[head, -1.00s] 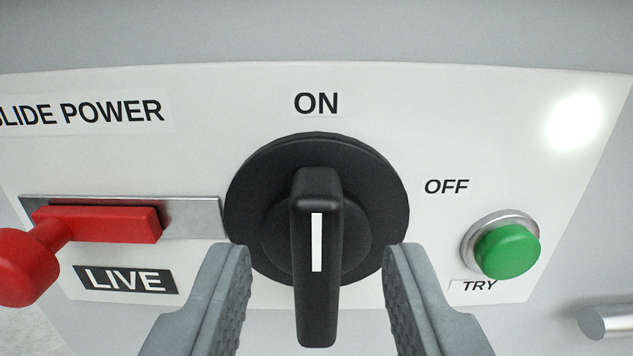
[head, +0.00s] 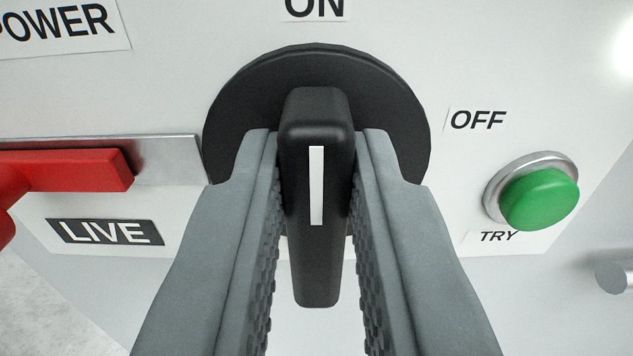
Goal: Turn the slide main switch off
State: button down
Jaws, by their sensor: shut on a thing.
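The slide main switch (head: 316,110) is a black rotary handle with a white line, on a round black base plate (head: 240,105). The handle stands upright, its white line vertical below the ON label (head: 315,8). The OFF label (head: 478,120) is to the right of the base plate. My gripper (head: 318,155) has one grey ridged finger on each side of the handle and is shut on it. The fingers hide the lower sides of the base plate.
A red lever (head: 75,170) on a metal strip is at left, above the LIVE label (head: 105,232). A green TRY button (head: 540,198) sticks out at right. A metal rod end (head: 615,277) shows at the far right. The panel (head: 170,60) is otherwise flat.

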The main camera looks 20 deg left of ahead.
jog(key=m, duration=0.5)
jog(key=shift+w+d+f, duration=0.15)
jog(key=shift+d, duration=0.25)
jog(key=shift+w+d+f+m, duration=0.1)
jog(key=shift+d+f+m, duration=0.15)
jog(key=shift+m, duration=1.9)
jog(key=shift+s+d+f+m, duration=0.15)
jog(key=shift+f+m, duration=0.25)
jog(key=shift+m, duration=1.8)
jog(key=shift+w+d+f+m, duration=0.2)
jog(key=shift+f+m, duration=0.1)
jog(key=shift+m, duration=1.85)
jog(key=c, duration=1.4)
grip_release()
jog(key=shift+o, duration=0.2)
